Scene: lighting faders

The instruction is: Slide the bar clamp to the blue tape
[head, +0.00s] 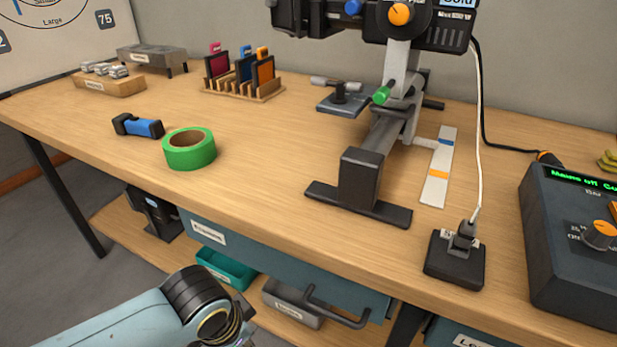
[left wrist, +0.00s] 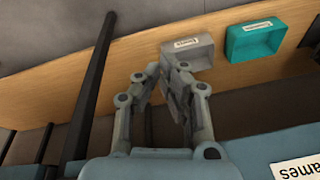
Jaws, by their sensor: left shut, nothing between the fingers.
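A dark rail stand (head: 362,180) with a black foot stands on the bench. A grey clamp (head: 402,95) with a green knob (head: 382,95) sits on its bar, under the lamp head. A pale pointer (head: 424,142) reaches from the clamp's side toward a white strip (head: 436,190). The strip carries blue tape (head: 447,142) at its far part and orange tape (head: 438,174) nearer. The pointer's tip lies close beside the blue tape. My left gripper (left wrist: 162,74) is shut and empty, below the bench by the lower shelf, away from the clamp. My right gripper is not seen.
A green tape roll (head: 189,149) and a blue-handled tool (head: 139,127) lie left on the bench. A black socket box (head: 455,259) with a white cable and a control console (head: 572,255) stand right. Shelf trays (left wrist: 255,40) are below. The bench's front middle is clear.

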